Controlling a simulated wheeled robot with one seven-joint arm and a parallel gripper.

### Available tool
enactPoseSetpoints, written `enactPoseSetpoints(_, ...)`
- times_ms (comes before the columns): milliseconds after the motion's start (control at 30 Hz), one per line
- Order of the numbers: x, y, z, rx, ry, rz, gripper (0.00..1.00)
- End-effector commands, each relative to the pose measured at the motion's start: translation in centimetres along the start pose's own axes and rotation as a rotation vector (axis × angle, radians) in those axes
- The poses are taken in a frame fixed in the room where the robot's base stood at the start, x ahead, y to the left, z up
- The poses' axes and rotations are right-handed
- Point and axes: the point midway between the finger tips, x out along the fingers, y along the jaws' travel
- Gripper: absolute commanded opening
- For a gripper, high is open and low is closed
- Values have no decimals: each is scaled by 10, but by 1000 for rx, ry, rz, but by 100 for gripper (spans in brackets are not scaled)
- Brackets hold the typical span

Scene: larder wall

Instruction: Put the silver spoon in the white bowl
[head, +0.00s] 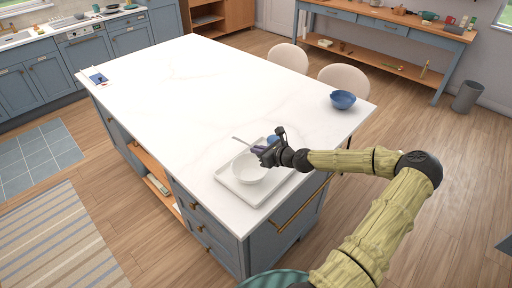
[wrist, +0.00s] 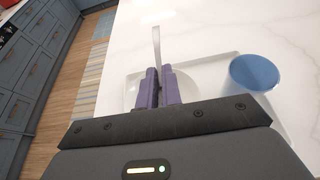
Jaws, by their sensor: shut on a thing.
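My gripper (head: 257,150) is shut on the silver spoon (head: 240,140). In the wrist view the spoon (wrist: 157,45) sticks out forward from between the purple fingers (wrist: 158,88). The white bowl (head: 248,170) stands on a white tray (head: 228,184) near the island's front corner. In the wrist view the bowl (wrist: 186,88) shows behind and beside the fingers, which hide its middle. The gripper and spoon are over the bowl's far side; their exact height above it is hard to tell. The spoon's held end is hidden by the fingers.
A blue cup (wrist: 255,75) stands on the tray right of the bowl, close to my gripper. A blue bowl (head: 342,100) sits near the island's right corner. A blue item (head: 98,78) lies at the far left. The middle of the white countertop (head: 200,90) is clear.

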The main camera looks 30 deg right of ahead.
Motion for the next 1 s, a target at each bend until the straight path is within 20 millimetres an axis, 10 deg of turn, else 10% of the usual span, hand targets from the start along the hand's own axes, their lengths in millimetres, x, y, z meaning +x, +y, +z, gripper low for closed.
enactPoseSetpoints(1000,23,0,-56,0,0,-1,0)
